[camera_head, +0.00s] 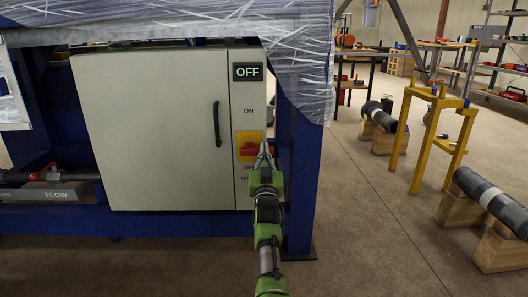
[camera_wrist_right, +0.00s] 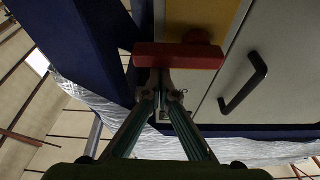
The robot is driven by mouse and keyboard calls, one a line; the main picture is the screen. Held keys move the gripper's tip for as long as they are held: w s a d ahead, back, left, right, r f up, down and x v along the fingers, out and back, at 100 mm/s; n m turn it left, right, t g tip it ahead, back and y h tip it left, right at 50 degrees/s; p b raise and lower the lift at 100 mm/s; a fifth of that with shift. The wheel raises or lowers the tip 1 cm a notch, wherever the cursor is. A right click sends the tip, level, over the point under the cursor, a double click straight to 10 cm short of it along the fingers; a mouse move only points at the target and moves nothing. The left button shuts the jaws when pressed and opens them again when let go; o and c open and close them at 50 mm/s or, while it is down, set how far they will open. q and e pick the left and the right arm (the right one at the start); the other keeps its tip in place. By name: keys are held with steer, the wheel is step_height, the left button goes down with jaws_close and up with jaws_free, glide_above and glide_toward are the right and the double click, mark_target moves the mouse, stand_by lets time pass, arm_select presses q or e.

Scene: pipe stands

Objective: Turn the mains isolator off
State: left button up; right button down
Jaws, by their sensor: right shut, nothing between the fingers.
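The mains isolator's red handle (camera_head: 249,150) sits on a yellow plate (camera_head: 248,137) on the cabinet's right-hand panel. The handle lies horizontal, with "ON" printed above and "OFF" below, partly hidden by my gripper. A display (camera_head: 248,72) above reads "OFF" in green. My right gripper (camera_head: 264,152) is shut and empty, its fingertips at the handle's right end. In the right wrist view the shut fingertips (camera_wrist_right: 165,80) are right at the red handle (camera_wrist_right: 178,55); whether they touch it I cannot tell. My left gripper is not in view.
The grey cabinet (camera_head: 150,130) has a black door handle (camera_head: 217,124). A blue frame post (camera_head: 303,180) stands close right of the isolator. Plastic wrap (camera_head: 300,60) hangs above. Yellow stand (camera_head: 436,115) and pipes on wooden blocks are farther right; floor between is clear.

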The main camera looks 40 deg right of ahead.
steer(key=shift+s+f, duration=0.1)
steer(key=shift+f, duration=0.05)
steer(key=v, duration=0.7)
steer(key=shift+s+a, duration=0.1)
stand_by(0.6)
